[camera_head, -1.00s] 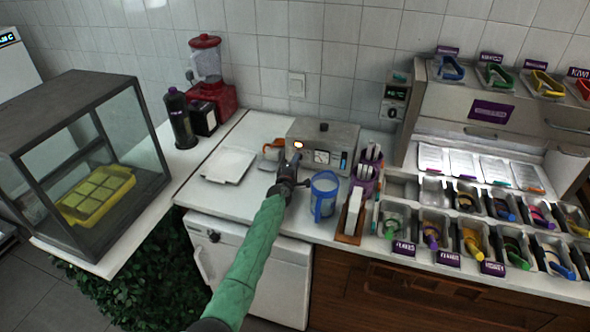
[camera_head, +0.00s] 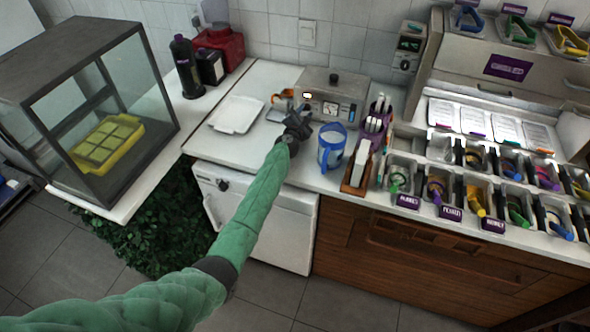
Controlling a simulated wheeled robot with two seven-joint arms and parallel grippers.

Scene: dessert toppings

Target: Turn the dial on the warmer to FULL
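The warmer (camera_head: 343,88) is a low silver box with a dark knob on its lid, at the back of the white counter. Its front panel carries a small light at the left, a pale dial-like face (camera_head: 330,109) and a blue mark at the right. The dial's setting is too small to read. My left gripper (camera_head: 291,119) is just in front of the warmer's left front corner, over the counter. It looks apart from the panel, but its finger gap is unclear. My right gripper is out of view.
A blue jug (camera_head: 331,149) stands close to the right of my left gripper. A white tray (camera_head: 236,114) lies to the left. A glass case (camera_head: 128,80) and a red blender base (camera_head: 222,47) are farther left.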

